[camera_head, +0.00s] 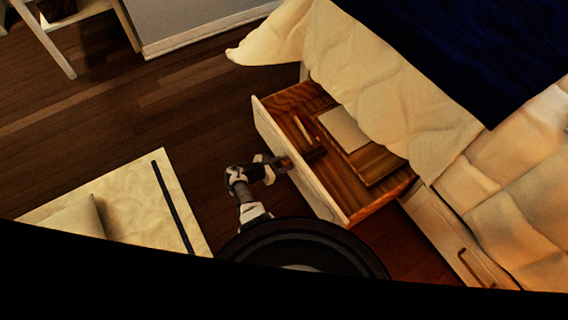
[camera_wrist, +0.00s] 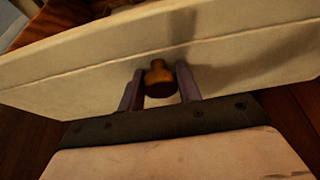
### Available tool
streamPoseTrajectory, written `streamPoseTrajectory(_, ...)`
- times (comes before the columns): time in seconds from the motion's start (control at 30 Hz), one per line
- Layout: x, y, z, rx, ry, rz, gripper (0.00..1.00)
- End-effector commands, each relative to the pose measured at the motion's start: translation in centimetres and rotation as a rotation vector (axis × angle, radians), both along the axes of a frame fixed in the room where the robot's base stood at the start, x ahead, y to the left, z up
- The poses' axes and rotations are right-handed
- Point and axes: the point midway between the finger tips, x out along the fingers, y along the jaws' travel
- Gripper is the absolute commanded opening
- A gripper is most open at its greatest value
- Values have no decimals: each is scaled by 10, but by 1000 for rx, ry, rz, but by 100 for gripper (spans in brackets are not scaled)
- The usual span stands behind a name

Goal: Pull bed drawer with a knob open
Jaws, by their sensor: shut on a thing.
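The bed drawer (camera_head: 298,165) is pulled out from under the bed in the head view, with its wooden inside showing. Its pale front panel also fills the upper part of the wrist view (camera_wrist: 75,75). A round brown knob (camera_wrist: 159,80) sits on the front panel. My gripper (camera_wrist: 160,88) has one finger on each side of the knob and is shut on it. In the head view my gripper (camera_head: 284,163) is at the outer face of the drawer front. The knob itself is hard to make out there.
Inside the drawer lie a flat pale item (camera_head: 343,129) and some small objects. A second drawer with a bar handle (camera_head: 477,267) is at the lower right. Bedding (camera_head: 385,85) hangs over the drawer's back. Wooden floor (camera_head: 150,120) is clear left of the drawer.

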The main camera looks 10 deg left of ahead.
Motion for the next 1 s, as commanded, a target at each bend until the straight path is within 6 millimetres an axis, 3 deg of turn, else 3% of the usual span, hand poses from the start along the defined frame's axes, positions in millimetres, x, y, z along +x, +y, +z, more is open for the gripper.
streamPoseTrajectory(0.03, 0, -1, 0, -1, 1, -1, 37)
streamPoseTrajectory(0.2, 0, 0, 0, 0, 0, 0, 56)
streamPoseTrajectory(0.57, -3, 5, 4, 0, -1, 2, 56)
streamPoseTrajectory(1.0, -55, 72, 41, 0, 0, 5, 56)
